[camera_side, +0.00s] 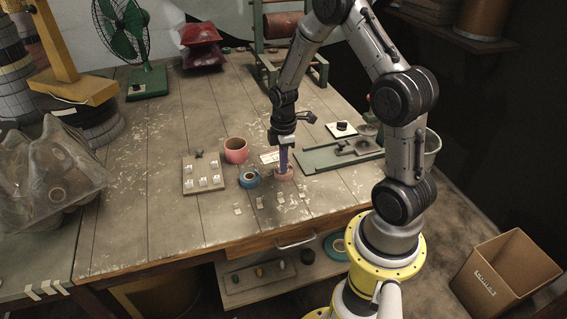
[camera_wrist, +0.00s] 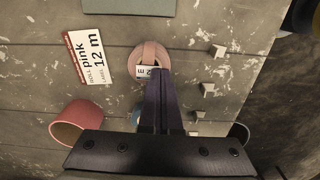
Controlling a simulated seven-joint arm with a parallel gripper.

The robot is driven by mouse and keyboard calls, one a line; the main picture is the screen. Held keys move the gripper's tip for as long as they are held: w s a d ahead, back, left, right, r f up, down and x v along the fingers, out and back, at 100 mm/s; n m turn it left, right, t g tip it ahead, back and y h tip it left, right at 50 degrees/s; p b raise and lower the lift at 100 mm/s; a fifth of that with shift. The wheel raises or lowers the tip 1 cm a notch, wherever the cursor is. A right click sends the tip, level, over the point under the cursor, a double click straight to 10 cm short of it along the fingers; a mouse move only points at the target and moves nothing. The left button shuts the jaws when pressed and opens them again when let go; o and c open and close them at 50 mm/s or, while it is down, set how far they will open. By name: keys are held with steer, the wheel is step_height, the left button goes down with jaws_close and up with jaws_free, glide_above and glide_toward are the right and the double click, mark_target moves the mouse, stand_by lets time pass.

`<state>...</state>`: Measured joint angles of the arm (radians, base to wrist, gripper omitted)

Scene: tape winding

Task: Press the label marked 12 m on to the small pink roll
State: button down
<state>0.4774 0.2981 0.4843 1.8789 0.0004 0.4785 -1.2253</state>
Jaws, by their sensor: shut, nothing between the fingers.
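The small pink roll (camera_wrist: 149,52) lies flat on the table; it also shows in the side view (camera_side: 285,175). A white label (camera_wrist: 144,72) with a partly visible "12" lies on the near part of its top. My gripper (camera_wrist: 160,73) is shut and empty, pointing down over the roll. Its fingertips cover the right part of the label; I cannot tell whether they touch it. In the side view my gripper (camera_side: 283,171) comes straight down at the roll. A card (camera_wrist: 88,57) reading "ROLL pink, LABEL 12 m" lies left of the roll.
A board (camera_side: 204,185) with several small white labels lies farther left. Several small pale blocks (camera_side: 259,203) sit toward the table's front edge. A green-grey tool base (camera_side: 318,160) lies right.

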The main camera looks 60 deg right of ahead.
steer(key=shift+f, duration=0.1)
steer(key=c, duration=0.6)
jaws_free()
steer(key=shift+c, duration=0.2)
steer(key=shift+r, duration=0.2)
steer(key=shift+r, duration=2.9)
